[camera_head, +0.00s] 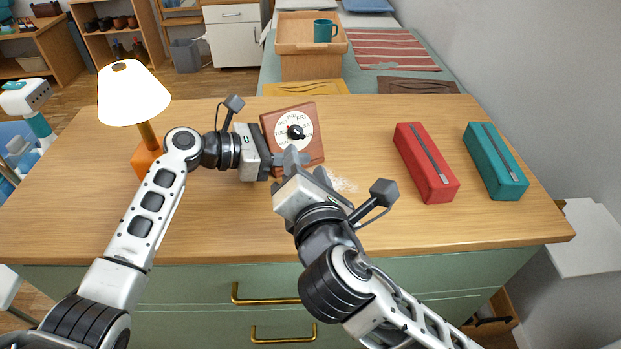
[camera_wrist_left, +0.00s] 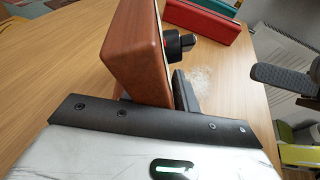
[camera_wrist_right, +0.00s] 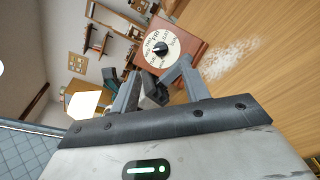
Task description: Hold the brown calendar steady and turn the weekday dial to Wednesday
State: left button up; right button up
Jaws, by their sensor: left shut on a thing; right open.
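The brown calendar (camera_head: 314,154) stands on the wooden dresser top, with a round white weekday dial (camera_head: 306,124) and a black knob (camera_head: 295,132) on its face. A small red mark shows beside the knob. My left gripper (camera_head: 272,168) is shut on the calendar's left edge; the left wrist view shows the calendar's side (camera_wrist_left: 136,60) between its fingers. My right gripper (camera_head: 306,166) is open and empty in front of the calendar's lower part. In the right wrist view the dial (camera_wrist_right: 165,36) and knob (camera_wrist_right: 161,48) lie beyond the open fingers, apart from them.
A lit lamp (camera_head: 133,95) with an orange base stands at the left. A red case (camera_head: 420,155) and a teal case (camera_head: 490,150) lie at the right. A pale powdery patch (camera_head: 343,182) is beside the calendar. The front of the wooden top (camera_head: 200,225) is clear.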

pick_arm(q)
jog(key=shift+s+f, duration=0.1)
jog(key=shift+f, duration=0.3)
pick_arm(e)
jog(key=shift+s+d+r, duration=0.1)
jog(key=shift+s, duration=0.75)
jog(key=shift+s+d+r, duration=0.1)
jog(key=shift+s, duration=0.75)
pick_arm(q)
jog(key=o, duration=0.8)
jog(key=shift+c, duration=0.2)
jog(key=shift+o, duration=0.5)
jog(key=shift+a+r, duration=0.15)
